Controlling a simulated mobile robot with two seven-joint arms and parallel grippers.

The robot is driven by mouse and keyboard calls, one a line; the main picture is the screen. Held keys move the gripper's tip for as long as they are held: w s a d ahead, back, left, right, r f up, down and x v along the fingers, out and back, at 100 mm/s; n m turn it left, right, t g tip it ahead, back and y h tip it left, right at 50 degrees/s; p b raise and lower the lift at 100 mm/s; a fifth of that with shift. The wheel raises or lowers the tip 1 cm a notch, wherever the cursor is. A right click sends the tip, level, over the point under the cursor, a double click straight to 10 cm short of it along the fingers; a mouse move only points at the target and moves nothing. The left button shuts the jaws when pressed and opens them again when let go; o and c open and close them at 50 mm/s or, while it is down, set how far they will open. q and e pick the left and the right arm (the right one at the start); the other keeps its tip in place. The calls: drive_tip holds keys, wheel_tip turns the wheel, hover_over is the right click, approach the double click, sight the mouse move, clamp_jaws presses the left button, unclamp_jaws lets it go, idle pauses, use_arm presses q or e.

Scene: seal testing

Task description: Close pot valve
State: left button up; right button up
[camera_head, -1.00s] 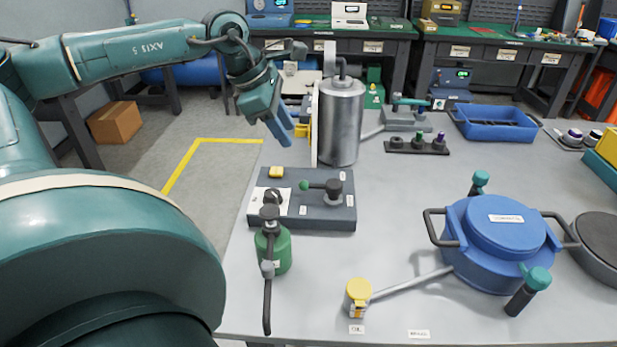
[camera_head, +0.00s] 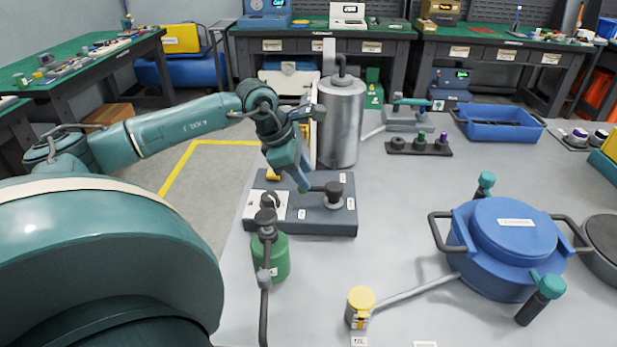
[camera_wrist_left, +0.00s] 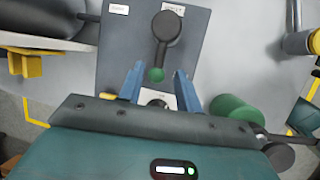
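A dark valve lever (camera_head: 333,193) with a round hub sits on a grey base plate (camera_head: 330,222) at the table's left part. In the left wrist view the lever (camera_wrist_left: 163,40) points toward me and ends in a green knob (camera_wrist_left: 156,75). My left gripper (camera_head: 304,186) is low over the plate at the knob's end and hides the knob in the head view. In the wrist view its two blue fingers (camera_wrist_left: 158,72) are apart, one on each side of the knob, with gaps visible. A blue lidded pot (camera_head: 505,238) stands at the right. My right gripper is not in view.
A green bottle (camera_head: 270,258) with a dark hose stands just in front of the plate. A metal cylinder (camera_head: 341,120) stands behind it. A yellow-capped container (camera_head: 360,305) is near the front. A blue tray (camera_head: 500,123) is at the back right. The table's middle is clear.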

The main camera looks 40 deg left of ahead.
sight(313, 187)
use_arm(q)
drive_tip(key=shift+x, duration=1.65)
clamp_jaws()
